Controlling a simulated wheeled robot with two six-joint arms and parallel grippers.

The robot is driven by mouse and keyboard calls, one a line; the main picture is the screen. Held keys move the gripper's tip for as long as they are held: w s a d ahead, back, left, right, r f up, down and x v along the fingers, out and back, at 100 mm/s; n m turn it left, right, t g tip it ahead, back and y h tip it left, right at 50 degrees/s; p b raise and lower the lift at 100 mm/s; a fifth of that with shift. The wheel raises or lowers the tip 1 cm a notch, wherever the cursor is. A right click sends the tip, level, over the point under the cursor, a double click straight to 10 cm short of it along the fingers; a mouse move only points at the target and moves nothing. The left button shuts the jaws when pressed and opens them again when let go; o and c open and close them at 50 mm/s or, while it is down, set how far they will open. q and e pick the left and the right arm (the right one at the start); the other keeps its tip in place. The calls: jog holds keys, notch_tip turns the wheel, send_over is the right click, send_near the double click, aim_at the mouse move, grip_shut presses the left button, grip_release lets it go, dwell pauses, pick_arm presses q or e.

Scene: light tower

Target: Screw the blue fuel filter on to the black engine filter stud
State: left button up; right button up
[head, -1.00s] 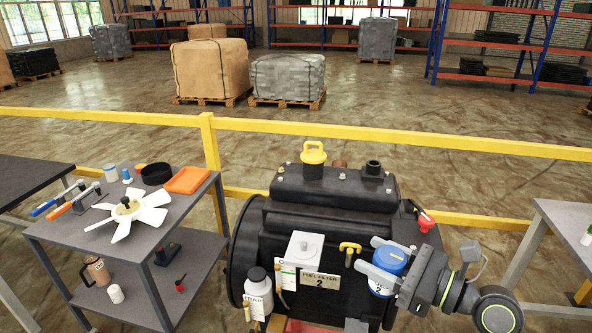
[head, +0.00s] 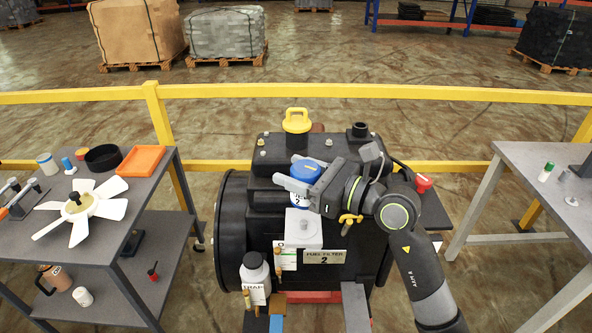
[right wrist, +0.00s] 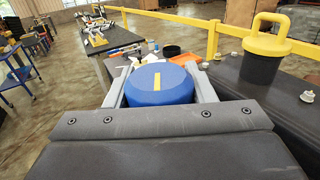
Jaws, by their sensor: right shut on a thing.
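The blue fuel filter (head: 306,171) has a blue cap and a white labelled body. My right gripper (head: 298,182) is shut on it, with its fingers on either side. In the right wrist view, the filter's blue top (right wrist: 160,83) with a yellow stripe sits between the two fingers (right wrist: 160,92). The filter looks upright, above and slightly behind a light grey block (head: 300,238) on the black engine (head: 262,218). This block has a small round stud on top. The filter looks apart from it, though the exact gap is unclear. My left gripper is not in view.
A yellow-handled cap (head: 297,121) rises behind the filter. A cart with a white fan (head: 82,209) is at left, a grey table (head: 540,165) at right. A yellow rail (head: 400,93) runs behind.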

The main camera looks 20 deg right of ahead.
jog(key=shift+w+a+f+b, duration=0.1)
jog(key=shift+a+f+b, duration=0.05)
jog(key=shift+f+b, duration=0.3)
notch_tip(320, 180, down, 2)
jog(key=shift+f+b, duration=0.1)
jog(key=shift+b, duration=0.8)
jog(key=shift+f+b, duration=0.65)
jog(key=shift+f, duration=0.2)
jog(key=shift+f+b, duration=0.9)
jog(key=shift+f, duration=0.3)
jog(key=o, duration=1.2)
jog(key=shift+o, duration=0.2)
